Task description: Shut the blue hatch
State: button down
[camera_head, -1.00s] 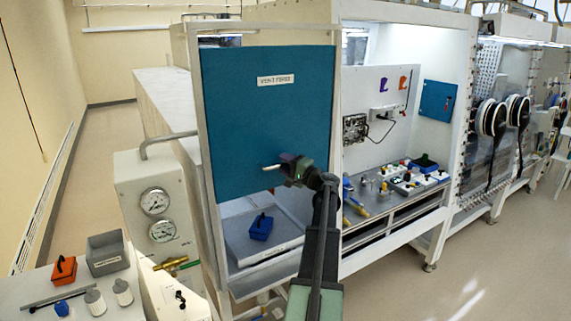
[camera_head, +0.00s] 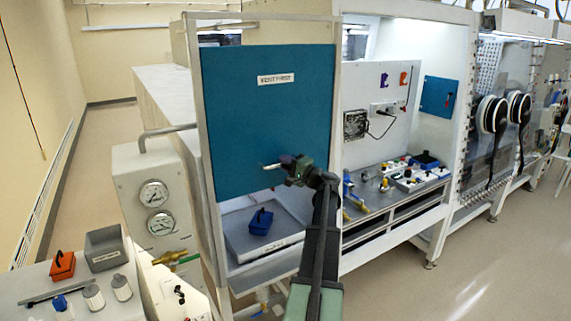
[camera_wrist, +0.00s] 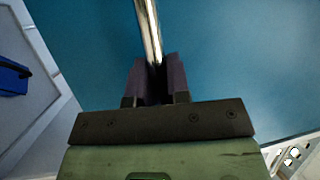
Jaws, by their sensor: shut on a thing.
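The blue hatch (camera_head: 240,110) is a large flat panel with a white "VENT FIRST" label, upright in a pale frame. It covers the upper part of the opening, and a gap shows below its lower edge. A shiny metal bar handle (camera_head: 269,167) sits low on the panel. My gripper (camera_head: 287,164) is shut on this handle. In the wrist view, the dark fingers of my gripper (camera_wrist: 157,82) close around the bar handle (camera_wrist: 148,30), with the blue hatch (camera_wrist: 235,60) behind. The fingers hide part of the bar.
Below the hatch, a blue carrier box (camera_head: 261,221) sits on a pale tray (camera_head: 236,243). A gauge panel (camera_head: 140,180) with brass fittings stands left of the frame. A side table (camera_head: 30,288) holds an orange box and grey bin. A workbench is at right.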

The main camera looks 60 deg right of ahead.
notch_tip(320, 180, down, 37)
jog(key=b, duration=3.5)
jog(key=shift+b, duration=0.35)
jog(key=shift+s+a+r, duration=0.1)
jog(key=shift+a, duration=0.05)
jog(key=c, duration=1.1)
grip_release()
jog(key=d+b+v, duration=0.1)
jog(key=v, duration=0.9)
jog(key=shift+s+a+b, duration=0.35)
jog(key=shift+s, duration=0.05)
